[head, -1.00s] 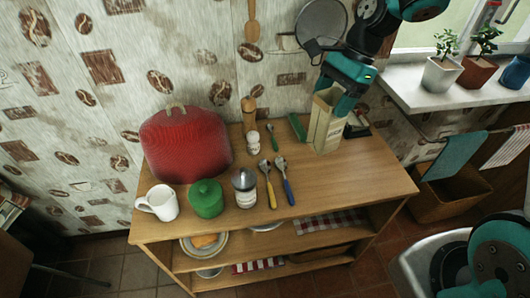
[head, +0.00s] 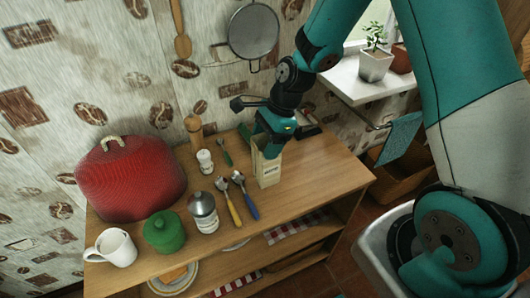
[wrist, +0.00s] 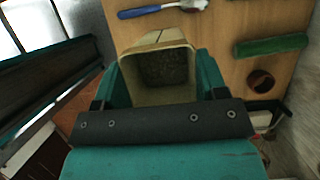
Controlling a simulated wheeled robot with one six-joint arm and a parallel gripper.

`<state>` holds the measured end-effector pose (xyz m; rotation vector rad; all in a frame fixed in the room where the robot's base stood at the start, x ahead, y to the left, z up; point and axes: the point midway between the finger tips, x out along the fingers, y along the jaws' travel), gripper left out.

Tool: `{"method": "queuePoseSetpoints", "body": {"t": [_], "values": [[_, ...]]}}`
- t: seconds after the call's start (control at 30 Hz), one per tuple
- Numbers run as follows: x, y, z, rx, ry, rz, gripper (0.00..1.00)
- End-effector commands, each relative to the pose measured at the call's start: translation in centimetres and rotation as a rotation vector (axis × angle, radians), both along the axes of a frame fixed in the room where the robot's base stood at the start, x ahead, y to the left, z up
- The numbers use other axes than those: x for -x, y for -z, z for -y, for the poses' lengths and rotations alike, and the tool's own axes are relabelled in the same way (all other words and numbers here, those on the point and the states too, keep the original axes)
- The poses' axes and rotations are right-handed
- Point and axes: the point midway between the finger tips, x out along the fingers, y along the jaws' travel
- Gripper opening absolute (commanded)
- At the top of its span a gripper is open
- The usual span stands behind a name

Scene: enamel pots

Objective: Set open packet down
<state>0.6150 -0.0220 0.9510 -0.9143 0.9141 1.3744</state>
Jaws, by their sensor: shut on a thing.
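The open packet (head: 268,173) is cream-coloured with a dark printed label. It is roughly upright at the right part of the wooden table top (head: 310,160). Its base is at or just above the wood; I cannot tell whether it touches. My gripper (head: 268,147) comes from above and is shut on the packet near its upper part. In the wrist view, the packet (wrist: 155,42) sits between the fingers of my gripper (wrist: 163,85), with its mouth open and dark grainy contents (wrist: 167,68) inside.
Yellow-handled and blue-handled spoons (head: 244,195) lie just left of the packet. Further left are a metal-lidded jar (head: 203,213), a green pot (head: 164,232), a white mug (head: 112,248) and a red cover (head: 130,180). A small white shaker (head: 205,161) stands behind. The table's front right is clear.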

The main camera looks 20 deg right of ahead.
Motion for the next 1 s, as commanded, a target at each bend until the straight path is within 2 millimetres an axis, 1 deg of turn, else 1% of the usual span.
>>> {"method": "queuePoseSetpoints", "body": {"t": [0.07, 0.2, 0.33, 0.73, 0.77, 0.8, 0.83, 0.87, 1.0], "values": [[0.0, 0.5, 0.0, -0.001, 0.0, 0.001, 0.13], [0.0, 2.5, 0.1, -0.001, 0.002, -0.003, 0.13], [0.0, 3.9, 0.1, -0.001, 0.001, 0.0, 0.13], [0.0, 4.5, 0.1, 0.0, 0.002, 0.002, 0.13], [0.0, 4.5, 0.1, 0.0, 0.002, 0.002, 0.7], [0.0, 4.5, 0.1, 0.0, 0.002, 0.002, 0.8], [0.0, 4.5, 0.1, 0.0, 0.002, 0.001, 0.86], [0.0, 4.5, 0.1, 0.0, 0.002, 0.001, 0.91], [0.0, 4.5, 0.1, 0.0, 0.002, 0.001, 0.91]]}}
